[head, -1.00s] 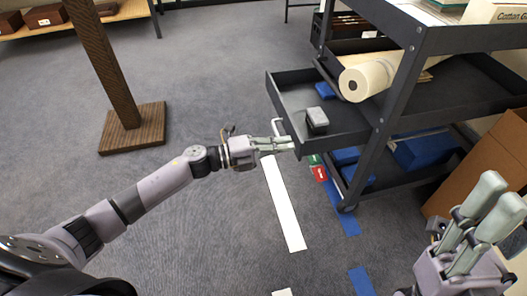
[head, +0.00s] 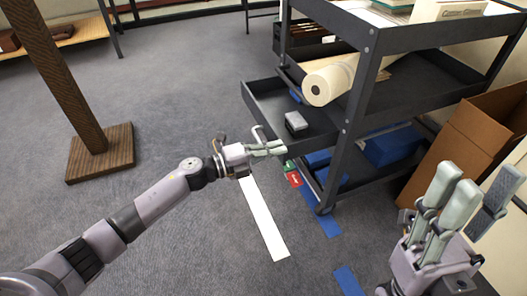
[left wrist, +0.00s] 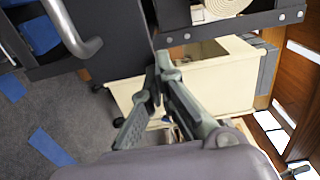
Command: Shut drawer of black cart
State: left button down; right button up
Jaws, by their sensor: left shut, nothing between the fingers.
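The black cart (head: 362,88) stands at the right of the head view. Its drawer (head: 258,104) sticks out to the left at mid height, with a small grey box (head: 296,122) inside. A silver handle (head: 259,134) is on the drawer's front, and it also shows in the left wrist view (left wrist: 72,28). My left gripper (head: 284,150) is shut and empty beside the handle, at the drawer front's near end. In the left wrist view its fingertips (left wrist: 163,62) meet by the black panel's edge; contact is unclear. My right gripper (head: 470,182) is open and empty.
A cream roll (head: 335,78) lies on the cart above the drawer. Blue boxes (head: 392,146) sit on the lower shelf. A cardboard box (head: 455,150) stands right of the cart. A wooden post on a base (head: 100,150) stands left.

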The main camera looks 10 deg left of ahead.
aim_at(320, 137)
pick_arm(q)
jog(key=b+x, duration=0.1)
jog(key=x, duration=1.2)
jog(key=shift+w+d, duration=0.25)
jog(key=shift+d, duration=0.1)
jog(key=shift+a, duration=0.1)
